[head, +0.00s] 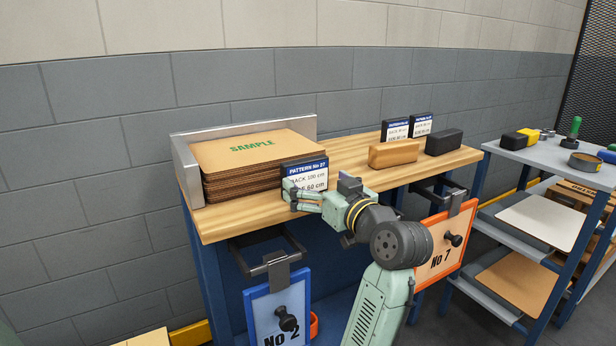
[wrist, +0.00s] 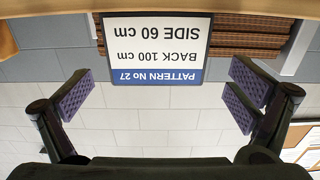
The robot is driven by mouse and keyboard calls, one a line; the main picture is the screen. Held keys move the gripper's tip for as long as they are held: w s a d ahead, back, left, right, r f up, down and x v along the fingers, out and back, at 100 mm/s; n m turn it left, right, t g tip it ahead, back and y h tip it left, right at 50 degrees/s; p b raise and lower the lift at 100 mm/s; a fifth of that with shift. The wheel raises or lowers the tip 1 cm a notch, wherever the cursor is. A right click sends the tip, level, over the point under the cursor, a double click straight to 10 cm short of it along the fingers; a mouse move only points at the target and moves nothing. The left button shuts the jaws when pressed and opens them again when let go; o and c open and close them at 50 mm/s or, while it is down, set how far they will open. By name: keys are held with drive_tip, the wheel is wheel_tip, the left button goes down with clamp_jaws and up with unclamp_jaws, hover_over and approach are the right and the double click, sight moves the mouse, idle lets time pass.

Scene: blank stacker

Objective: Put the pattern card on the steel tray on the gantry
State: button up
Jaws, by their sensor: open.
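A pattern card (head: 304,175) marked "PATTERN No 27", white with a blue top band, stands upright on the wooden bench top, in front of the stack of brown sheets. Two similar cards (head: 396,130) stand farther back on the bench; the other one (head: 421,125) is just to the right. My gripper (head: 300,196) is in front of the No 27 card and covers part of it. In the wrist view the card (wrist: 156,47) shows upside down, centred between the open fingers (wrist: 160,85), which hold nothing. I cannot make out a steel tray or a gantry.
The brown sheets (head: 245,150) sit inside a metal corner stop (head: 187,170). A tan block (head: 393,154) and a black block (head: 443,141) lie on the bench (head: 350,168). Blue and orange boards hang along its front. A grey shelf unit (head: 530,155) stands at right.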

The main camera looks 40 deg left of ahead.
sight(308, 175)
drive_tip(key=shift+p+x, duration=0.75)
drive_tip(key=shift+x, duration=1.95)
drive_tip(key=shift+w+f, duration=0.15)
drive_tip(key=shift+c, duration=0.5)
drive_tip(key=c, duration=1)
